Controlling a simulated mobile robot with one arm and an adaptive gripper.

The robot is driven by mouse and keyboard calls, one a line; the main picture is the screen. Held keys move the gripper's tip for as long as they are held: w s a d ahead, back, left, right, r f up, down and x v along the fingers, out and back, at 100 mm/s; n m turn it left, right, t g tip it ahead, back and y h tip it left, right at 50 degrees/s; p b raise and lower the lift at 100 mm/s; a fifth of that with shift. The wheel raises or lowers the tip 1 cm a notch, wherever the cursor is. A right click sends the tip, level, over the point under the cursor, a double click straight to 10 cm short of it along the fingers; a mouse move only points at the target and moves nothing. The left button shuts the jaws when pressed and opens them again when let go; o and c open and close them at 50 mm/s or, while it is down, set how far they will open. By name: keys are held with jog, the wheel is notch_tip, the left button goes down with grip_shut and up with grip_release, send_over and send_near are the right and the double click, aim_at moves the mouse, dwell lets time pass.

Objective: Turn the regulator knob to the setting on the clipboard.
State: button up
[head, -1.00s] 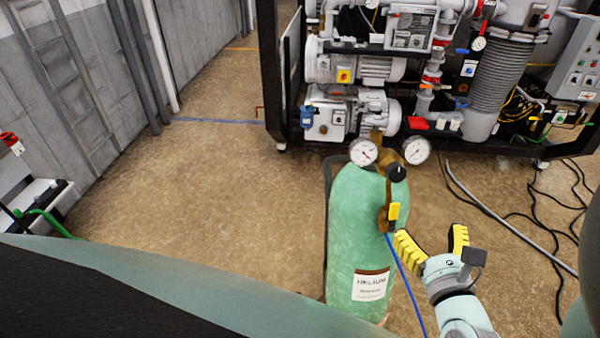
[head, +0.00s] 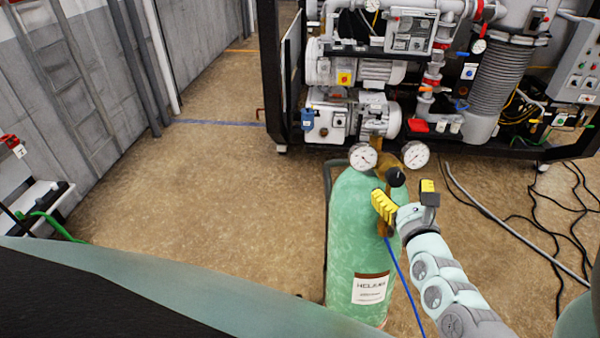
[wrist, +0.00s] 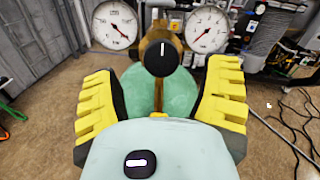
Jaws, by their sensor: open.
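The black regulator knob (head: 396,177) sits at the front of the brass regulator on top of a green helium cylinder (head: 352,235). In the wrist view the knob (wrist: 161,57) shows a white mark pointing straight up. Two round gauges flank it, the left gauge (wrist: 115,25) and the right gauge (wrist: 206,29), each with a red needle. My gripper (head: 403,199) is open, its yellow ribbed fingers apart. In the wrist view my gripper (wrist: 162,98) has the knob between and beyond its fingers, without visible contact. No clipboard is seen in these frames.
A vacuum pump rack (head: 400,90) stands behind the cylinder. A blue hose (head: 402,275) hangs down the cylinder's front. Black cables (head: 545,215) lie on the floor at right. A cart (head: 38,198) stands at far left. The floor left of the cylinder is clear.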

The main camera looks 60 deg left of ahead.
aim_at(396, 180)
jog(key=shift+x, duration=2.05)
jog(key=c, duration=1.2)
jog(key=shift+m+b, duration=0.4)
jog(key=shift+m+t, duration=0.4)
jog(key=shift+m, duration=0.8)
jog(key=shift+m+t+h+p, duration=0.4)
jog(key=shift+m+h, duration=0.4)
jog(key=shift+m, duration=1.2)
